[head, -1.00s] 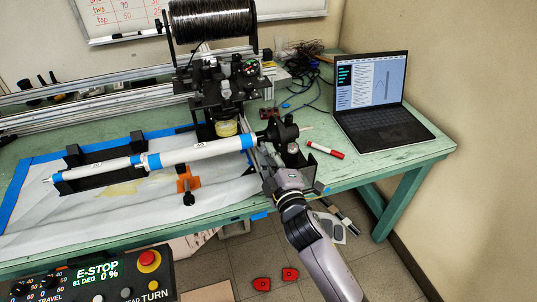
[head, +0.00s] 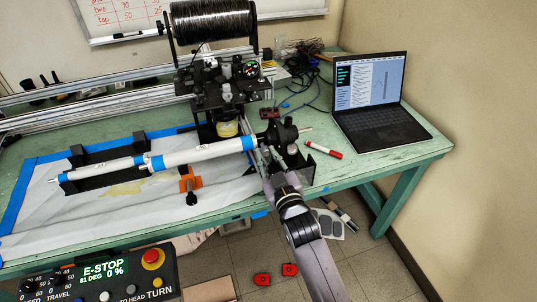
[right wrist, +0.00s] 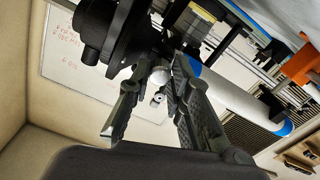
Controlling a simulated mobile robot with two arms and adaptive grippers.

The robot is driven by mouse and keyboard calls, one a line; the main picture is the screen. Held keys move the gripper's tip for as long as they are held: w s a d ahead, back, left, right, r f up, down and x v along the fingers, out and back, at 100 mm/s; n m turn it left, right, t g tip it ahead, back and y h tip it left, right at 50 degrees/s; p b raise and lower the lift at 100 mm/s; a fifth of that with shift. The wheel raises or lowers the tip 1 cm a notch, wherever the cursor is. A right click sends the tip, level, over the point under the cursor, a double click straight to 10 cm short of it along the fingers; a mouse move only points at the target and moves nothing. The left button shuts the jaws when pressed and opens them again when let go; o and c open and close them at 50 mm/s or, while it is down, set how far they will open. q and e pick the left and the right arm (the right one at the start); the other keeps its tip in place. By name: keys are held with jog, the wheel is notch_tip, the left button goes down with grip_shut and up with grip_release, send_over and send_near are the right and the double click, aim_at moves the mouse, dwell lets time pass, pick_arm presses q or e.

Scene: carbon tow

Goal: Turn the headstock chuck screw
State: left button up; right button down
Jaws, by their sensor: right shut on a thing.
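The headstock chuck (head: 278,134) is a black block with a thin rod poking out to the right, at the right end of the long white tube (head: 195,154) with blue bands. My right gripper (head: 284,172) is just below the chuck at the table's front edge. In the right wrist view my right gripper (right wrist: 160,72) has its two dark fingers closed around a small pale chuck screw (right wrist: 159,77) under the black chuck (right wrist: 95,30). The fingers hide part of the screw. My left gripper is not in view.
A laptop (head: 377,105) sits at the table's right end. The orange clamp (head: 190,180) is to the left. The control box (head: 100,275) reads E-STOP.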

jog(key=shift+f+m, duration=0.15)
jog(key=shift+m, duration=0.35)
jog(key=c, duration=1.5)
grip_release()
jog(key=shift+o, duration=0.2)
jog(key=v, duration=1.2)
